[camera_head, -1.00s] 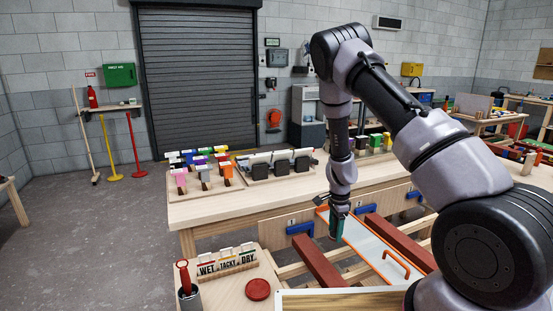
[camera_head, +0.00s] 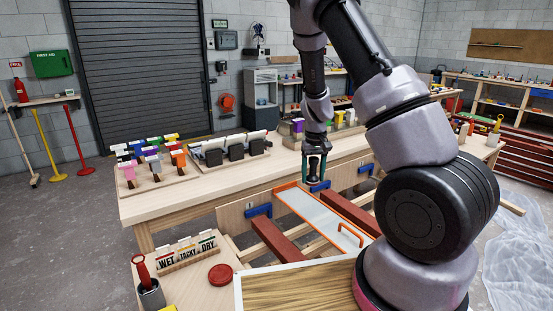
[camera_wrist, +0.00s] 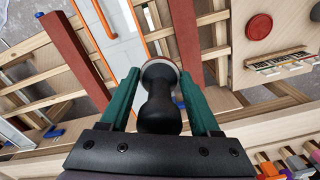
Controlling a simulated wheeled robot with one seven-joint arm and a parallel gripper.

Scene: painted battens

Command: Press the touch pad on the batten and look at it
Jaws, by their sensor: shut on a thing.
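My gripper (camera_head: 314,172) hangs upright near the front edge of the long bench. In the wrist view its green fingers are shut on the black, waisted handle of the touch pad (camera_wrist: 160,98). The pad's pale and reddish rim shows at the handle's far end; its face is hidden. One red-brown batten (camera_head: 275,240) lies left of the orange-edged panel, and another (camera_head: 350,209) lies right of it. In the wrist view, the first batten (camera_wrist: 183,32) runs behind the pad, and the other (camera_wrist: 72,58) is at left. The pad appears raised clear of both.
The pale panel (camera_head: 318,216) with orange edges lies between the battens. At front left are WET, TACKY and DRY cards (camera_head: 188,252), a red disc (camera_head: 220,274) and a grey cup (camera_head: 151,294). Colored pieces (camera_head: 150,162) stand in racks on the bench.

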